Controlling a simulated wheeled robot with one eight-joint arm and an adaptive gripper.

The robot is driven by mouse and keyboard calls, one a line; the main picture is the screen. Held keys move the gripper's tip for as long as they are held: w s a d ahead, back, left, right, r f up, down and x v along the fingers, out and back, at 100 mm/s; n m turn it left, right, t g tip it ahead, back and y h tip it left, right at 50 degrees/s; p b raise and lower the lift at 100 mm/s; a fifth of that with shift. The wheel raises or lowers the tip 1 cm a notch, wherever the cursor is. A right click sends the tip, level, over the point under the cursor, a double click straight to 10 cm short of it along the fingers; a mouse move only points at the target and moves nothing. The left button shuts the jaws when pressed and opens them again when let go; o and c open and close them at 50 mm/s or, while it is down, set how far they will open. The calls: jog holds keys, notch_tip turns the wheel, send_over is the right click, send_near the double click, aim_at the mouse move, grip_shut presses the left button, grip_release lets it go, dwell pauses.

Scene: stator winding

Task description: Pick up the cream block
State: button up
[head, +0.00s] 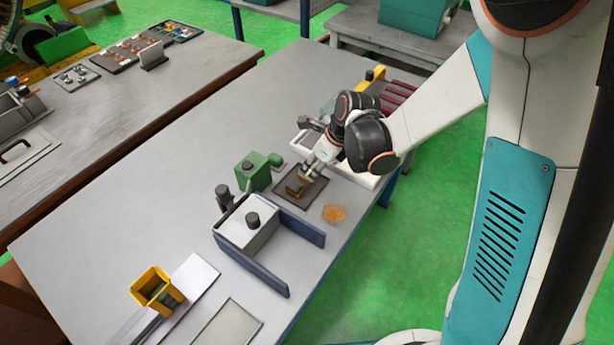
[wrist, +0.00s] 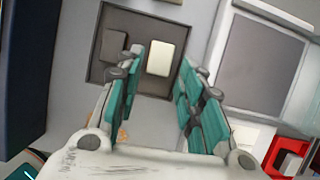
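The cream block (wrist: 161,58) lies in a dark square tray (wrist: 97,71), toward the tray's right side in the wrist view. A dark grey-brown block (wrist: 112,47) lies to its left in the same tray. My gripper (wrist: 161,54) is open, with one teal finger on each side of the cream block in the picture. I see no finger touching it; the height gap cannot be told. In the head view my gripper (head: 306,176) points down over the tray (head: 314,194). I cannot clearly make out the cream block there.
A green machine (head: 254,171) stands left of the tray. A fixture with blue side plates (head: 264,271) stands in front of it. The left part of the grey table (head: 130,215) is clear.

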aim_at(309, 172)
jog(key=b+x, duration=0.1)
jog(key=x, duration=0.2)
jog(key=shift+a+f, duration=0.15)
jog(key=c, duration=0.8)
